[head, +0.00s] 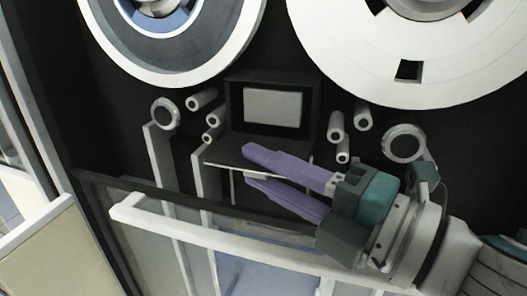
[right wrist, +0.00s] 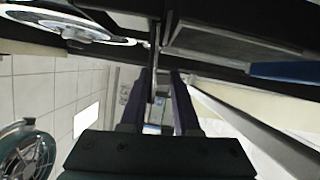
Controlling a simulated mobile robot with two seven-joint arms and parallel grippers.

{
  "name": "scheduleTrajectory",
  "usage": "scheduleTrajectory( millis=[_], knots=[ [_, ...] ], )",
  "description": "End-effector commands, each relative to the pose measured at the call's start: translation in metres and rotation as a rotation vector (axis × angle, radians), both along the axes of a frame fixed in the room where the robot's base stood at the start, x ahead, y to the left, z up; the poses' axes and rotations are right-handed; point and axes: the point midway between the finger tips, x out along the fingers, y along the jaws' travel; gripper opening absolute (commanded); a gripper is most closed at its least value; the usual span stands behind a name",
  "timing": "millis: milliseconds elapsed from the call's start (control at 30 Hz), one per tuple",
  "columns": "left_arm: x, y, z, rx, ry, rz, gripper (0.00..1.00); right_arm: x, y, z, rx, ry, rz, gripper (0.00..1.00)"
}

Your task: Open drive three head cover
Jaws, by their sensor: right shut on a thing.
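The head cover (head: 235,151) is a dark flap with a pale front edge, below the boxed head (head: 272,108) with its light grey face. It sticks outward, so the box front stands open. My right gripper (head: 250,167) comes in from the lower right. One purple finger lies above the flap and one below it, shut on its edge. In the right wrist view my right gripper (right wrist: 161,76) has a thin dark plate, the head cover (right wrist: 157,45), between its fingers. My left gripper is not in view.
Two large tape reels (head: 178,70) (head: 400,85) sit above on the black panel. Several small rollers and two larger round guides (head: 165,113) (head: 404,143) flank the head. A white rail (head: 190,236) crosses in front, below my gripper.

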Motion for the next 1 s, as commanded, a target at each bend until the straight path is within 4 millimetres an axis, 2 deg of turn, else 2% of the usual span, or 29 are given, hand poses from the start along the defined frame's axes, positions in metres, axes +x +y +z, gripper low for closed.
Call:
scheduleTrajectory(
  millis=[100, 367, 733, 767, 933, 1000],
  knots=[
    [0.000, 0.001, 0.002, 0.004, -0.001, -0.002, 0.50, 0.000, -0.002, -0.003, -0.004, 0.018, -0.006, 0.00],
    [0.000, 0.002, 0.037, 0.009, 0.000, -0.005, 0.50, -0.002, -0.001, 0.008, 0.038, 0.157, -0.007, 0.00],
    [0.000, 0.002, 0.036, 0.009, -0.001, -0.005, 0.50, -0.002, -0.002, 0.003, 0.049, 0.186, -0.008, 0.00],
    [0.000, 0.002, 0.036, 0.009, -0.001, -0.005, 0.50, -0.002, -0.002, 0.003, 0.049, 0.186, -0.009, 0.34],
    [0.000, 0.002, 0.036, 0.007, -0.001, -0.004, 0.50, -0.002, -0.001, 0.005, 0.050, 0.182, -0.006, 0.53],
    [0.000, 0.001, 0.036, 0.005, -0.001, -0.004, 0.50, -0.002, -0.001, 0.005, 0.052, 0.181, -0.005, 0.54]
  ],
)
